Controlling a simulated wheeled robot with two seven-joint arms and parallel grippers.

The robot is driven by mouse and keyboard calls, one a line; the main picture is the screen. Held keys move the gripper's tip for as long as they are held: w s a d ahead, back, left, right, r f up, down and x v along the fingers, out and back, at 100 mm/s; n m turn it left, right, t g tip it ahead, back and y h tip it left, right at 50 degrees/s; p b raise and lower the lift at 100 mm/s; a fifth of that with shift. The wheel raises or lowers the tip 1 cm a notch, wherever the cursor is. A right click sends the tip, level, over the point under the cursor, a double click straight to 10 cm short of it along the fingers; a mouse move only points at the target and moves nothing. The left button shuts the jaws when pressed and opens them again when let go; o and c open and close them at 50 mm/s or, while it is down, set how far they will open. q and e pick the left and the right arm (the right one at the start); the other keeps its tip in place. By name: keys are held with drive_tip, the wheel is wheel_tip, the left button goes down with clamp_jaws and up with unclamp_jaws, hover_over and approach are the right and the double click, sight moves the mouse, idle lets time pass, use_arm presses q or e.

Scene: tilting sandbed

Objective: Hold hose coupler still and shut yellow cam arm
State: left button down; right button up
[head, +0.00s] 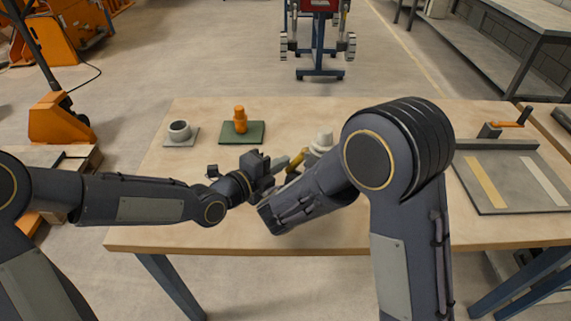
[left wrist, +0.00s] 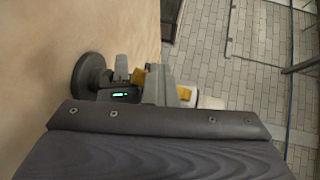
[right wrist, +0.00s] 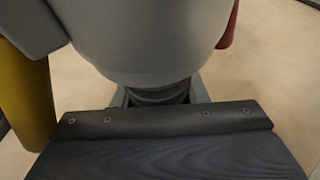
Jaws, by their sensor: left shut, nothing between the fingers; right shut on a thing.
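The pale grey hose coupler (head: 322,142) stands on the table, partly hidden behind my right arm. Its rounded grey body (right wrist: 150,35) fills the top of the right wrist view, above a dark neck. The yellow cam arm (head: 296,161) slants out beside it; it also shows at the left of the right wrist view (right wrist: 27,95). A red part (right wrist: 228,25) shows on the other side. My left gripper (head: 281,165) is shut and empty, close beside the yellow cam arm; contact cannot be told. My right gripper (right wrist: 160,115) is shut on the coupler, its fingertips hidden.
A grey cup (head: 180,130) on a pad and an orange fitting (head: 240,120) on a green plate (head: 255,132) stand at the back left. A grey tray (head: 515,185) with two strips lies at the right. The front left of the table is clear.

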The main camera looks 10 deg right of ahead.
use_arm(q)
drive_tip(key=shift+s+d+f+g, duration=0.2)
drive_tip(key=shift+s+d, duration=0.05)
drive_tip(key=shift+s, duration=0.15)
drive_tip(key=shift+s+d+f+g, duration=0.2)
drive_tip(key=shift+s+d, duration=0.05)
drive_tip(key=shift+s, duration=0.15)
use_arm(e)
drive_tip(key=shift+w+a+y, duration=0.2)
drive_tip(key=shift+a+y, duration=0.1)
drive_tip(key=shift+a, duration=0.2)
drive_tip(key=shift+d, duration=0.1)
use_arm(q)
drive_tip(key=shift+s+a+r, duration=0.15)
drive_tip(key=shift+a+r, duration=0.25)
drive_tip(key=shift+a, duration=0.2)
drive_tip(key=shift+s+a+r, duration=0.1)
drive_tip(key=shift+a+r, duration=0.25)
drive_tip(key=shift+a, duration=0.25)
use_arm(e)
drive_tip(key=shift+d, duration=0.2)
use_arm(q)
drive_tip(key=shift+w+a+r, duration=0.25)
drive_tip(key=shift+a+r, duration=0.55)
drive_tip(key=shift+a, duration=0.3)
drive_tip(key=shift+w+a+r, duration=0.2)
drive_tip(key=shift+a+r, duration=0.6)
drive_tip(key=shift+a, duration=0.3)
use_arm(e)
drive_tip(key=shift+s, duration=0.1)
